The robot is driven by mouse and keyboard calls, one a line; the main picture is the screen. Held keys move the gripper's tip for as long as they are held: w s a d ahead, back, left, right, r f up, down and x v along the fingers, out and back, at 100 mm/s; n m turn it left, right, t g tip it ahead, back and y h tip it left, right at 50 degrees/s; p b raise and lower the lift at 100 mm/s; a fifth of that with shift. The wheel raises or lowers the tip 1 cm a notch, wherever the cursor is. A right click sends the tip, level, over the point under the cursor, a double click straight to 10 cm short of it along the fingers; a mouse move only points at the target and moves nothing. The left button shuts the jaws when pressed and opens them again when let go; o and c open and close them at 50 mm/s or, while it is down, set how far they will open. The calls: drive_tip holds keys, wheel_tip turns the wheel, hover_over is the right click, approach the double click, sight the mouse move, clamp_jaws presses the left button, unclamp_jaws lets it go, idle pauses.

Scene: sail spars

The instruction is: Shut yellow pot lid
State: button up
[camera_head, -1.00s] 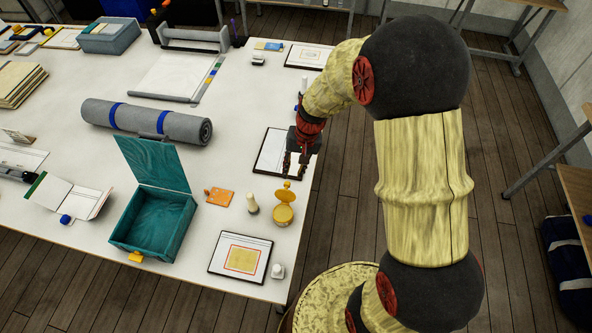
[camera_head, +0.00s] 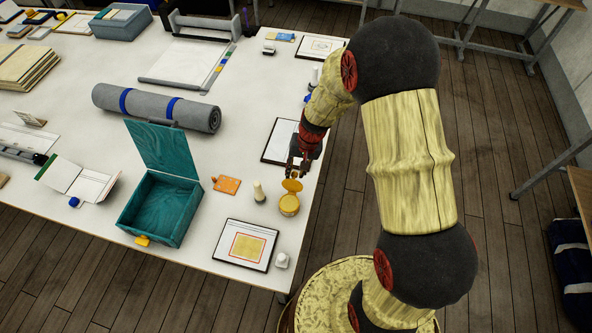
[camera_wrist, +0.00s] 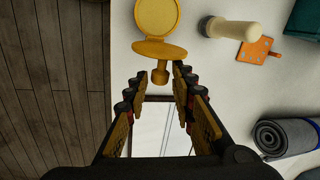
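The yellow pot (camera_head: 289,205) stands near the right edge of the white table, with its lid (camera_head: 292,185) tilted up and open on the side facing my gripper. In the wrist view the round pot (camera_wrist: 157,16) is at the top, and the lid (camera_wrist: 160,49) shows as a thin ellipse with its knob (camera_wrist: 160,74) pointing toward my fingers. My gripper (camera_head: 298,174) is just beyond the lid in the head view. In the wrist view my gripper (camera_wrist: 153,82) is open, its fingers apart on either side of the knob's line; contact cannot be told.
An open teal box (camera_head: 160,213), a framed sheet (camera_head: 245,245) and a grey roll (camera_head: 157,107) are also on the table. The floor lies right of the table edge.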

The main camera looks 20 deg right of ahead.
drive_tip(key=shift+c, duration=1.2)
drive_tip(key=c, duration=0.4)
clamp_jaws()
